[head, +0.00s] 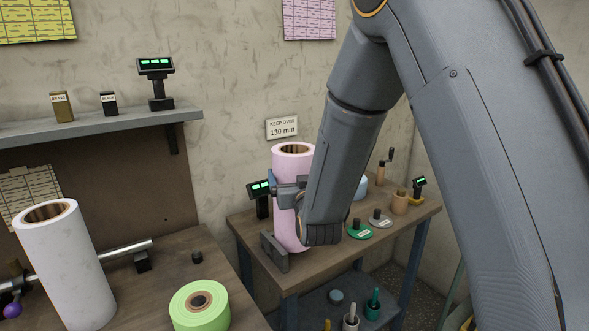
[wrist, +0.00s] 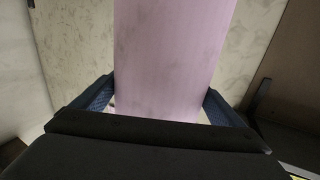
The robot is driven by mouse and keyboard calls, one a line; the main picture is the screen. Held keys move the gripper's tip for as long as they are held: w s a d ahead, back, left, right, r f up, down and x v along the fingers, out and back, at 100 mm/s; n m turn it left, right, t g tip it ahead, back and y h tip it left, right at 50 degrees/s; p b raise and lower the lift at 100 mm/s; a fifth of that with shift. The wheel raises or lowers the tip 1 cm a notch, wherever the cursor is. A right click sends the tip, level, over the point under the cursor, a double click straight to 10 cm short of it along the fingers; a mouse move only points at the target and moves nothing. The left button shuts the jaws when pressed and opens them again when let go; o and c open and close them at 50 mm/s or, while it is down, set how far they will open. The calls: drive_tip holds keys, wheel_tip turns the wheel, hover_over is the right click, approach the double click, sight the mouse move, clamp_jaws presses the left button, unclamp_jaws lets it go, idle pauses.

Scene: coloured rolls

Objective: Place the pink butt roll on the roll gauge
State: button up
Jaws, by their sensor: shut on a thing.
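The pink roll (head: 292,160) stands upright at the left end of the small side table, with its brown core showing at the top. My gripper (head: 287,190) is shut around its side, partly hidden by my arm. In the wrist view the pink roll (wrist: 172,55) fills the space between my two blue-padded fingers (wrist: 160,108). A grey block or plate (head: 274,252) is at the roll's foot, and a small display with green digits (head: 260,190) stands behind it; these look like parts of the roll gauge. I cannot tell whether the roll's bottom touches the gauge.
A white roll (head: 62,262) stands and a green roll (head: 200,304) lies flat on the left bench. Green and grey discs (head: 360,230), a blue roll (head: 362,188) and a tan cylinder (head: 400,202) crowd the side table (head: 425,213). A sign reading 130 mm (head: 282,128) hangs behind.

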drive_tip(key=shift+f+p, duration=0.45)
drive_tip(key=shift+f, duration=1.5)
drive_tip(key=o, duration=1.8)
drive_tip(key=shift+f, duration=0.15)
